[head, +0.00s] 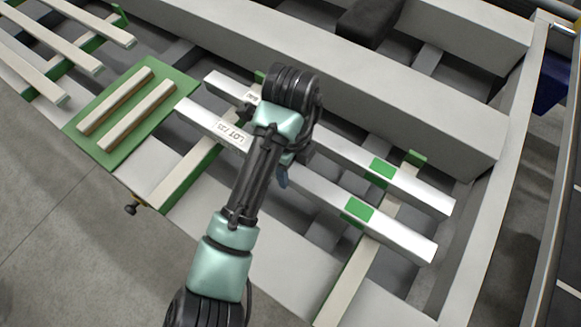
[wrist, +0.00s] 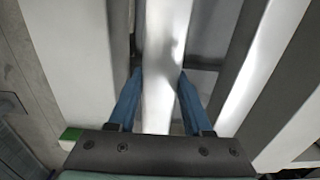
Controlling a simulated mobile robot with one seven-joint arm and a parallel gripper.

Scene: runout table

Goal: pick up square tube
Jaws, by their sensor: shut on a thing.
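Two long pale square tubes lie side by side across the runout table. The nearer tube (head: 318,191) has a "LOT" label near its left end and a green patch near its right end. The farther tube (head: 410,187) also has a green patch. My gripper (head: 283,178) is over the middle of the nearer tube, mostly hidden by my arm. In the wrist view my gripper's blue fingers (wrist: 161,74) stand on both sides of the nearer tube (wrist: 157,115), shut on it. I cannot tell whether it is clear of its supports.
A green board (head: 112,153) with two short pale bars lies to the left. Several pale slats (head: 50,40) are at the upper left. A long grey beam (head: 350,70) runs behind the tubes. A dark block (head: 368,20) sits at the back.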

